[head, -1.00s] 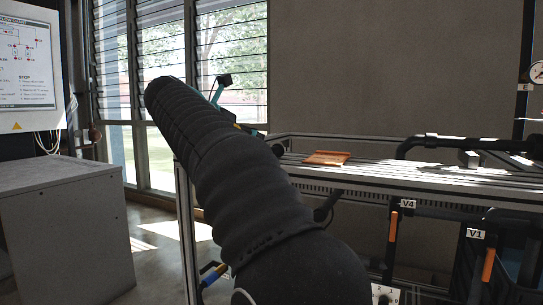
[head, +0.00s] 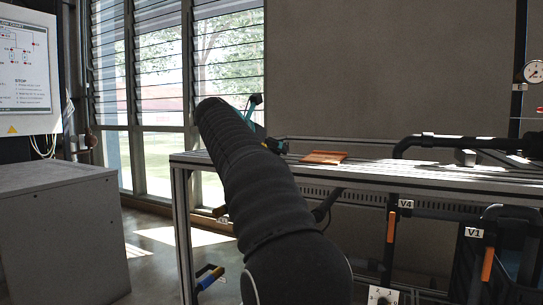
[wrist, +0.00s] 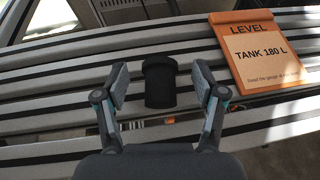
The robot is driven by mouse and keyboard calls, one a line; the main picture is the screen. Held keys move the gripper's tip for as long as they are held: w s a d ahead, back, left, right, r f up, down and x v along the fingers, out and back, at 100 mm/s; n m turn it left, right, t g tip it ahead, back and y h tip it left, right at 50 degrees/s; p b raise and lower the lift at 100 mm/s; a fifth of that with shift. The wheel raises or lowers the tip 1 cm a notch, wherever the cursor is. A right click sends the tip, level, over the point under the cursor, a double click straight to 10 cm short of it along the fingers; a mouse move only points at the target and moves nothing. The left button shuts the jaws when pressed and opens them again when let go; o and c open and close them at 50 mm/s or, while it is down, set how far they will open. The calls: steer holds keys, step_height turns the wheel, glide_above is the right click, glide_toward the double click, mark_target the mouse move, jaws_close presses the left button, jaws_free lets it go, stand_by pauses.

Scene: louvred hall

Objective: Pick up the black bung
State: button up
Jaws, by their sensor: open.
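The black bung (wrist: 160,82) shows in the wrist view as a dark stub with a wider cap end, on the slatted bench top (wrist: 60,88). My gripper (wrist: 159,84) is open, with one finger on each side of the bung and a gap on both sides. I cannot tell how far above the bench the fingers are. In the head view my gripper (head: 262,128) is partly hidden behind my arm, over the left part of the bench (head: 400,173). I cannot make out the bung in the head view.
An orange clipboard (wrist: 262,50) reading "TANK 180 L" lies to the right of the bung; it also shows in the head view (head: 324,157). A black pipe (head: 450,142) runs along the back of the bench. A grey cabinet (head: 60,235) stands at left.

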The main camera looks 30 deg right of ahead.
steer(key=shift+w+d+f, duration=0.35)
steer(key=shift+d, duration=0.2)
steer(key=c, duration=1.1)
steer(key=shift+r, duration=0.15)
steer(key=shift+c, duration=0.2)
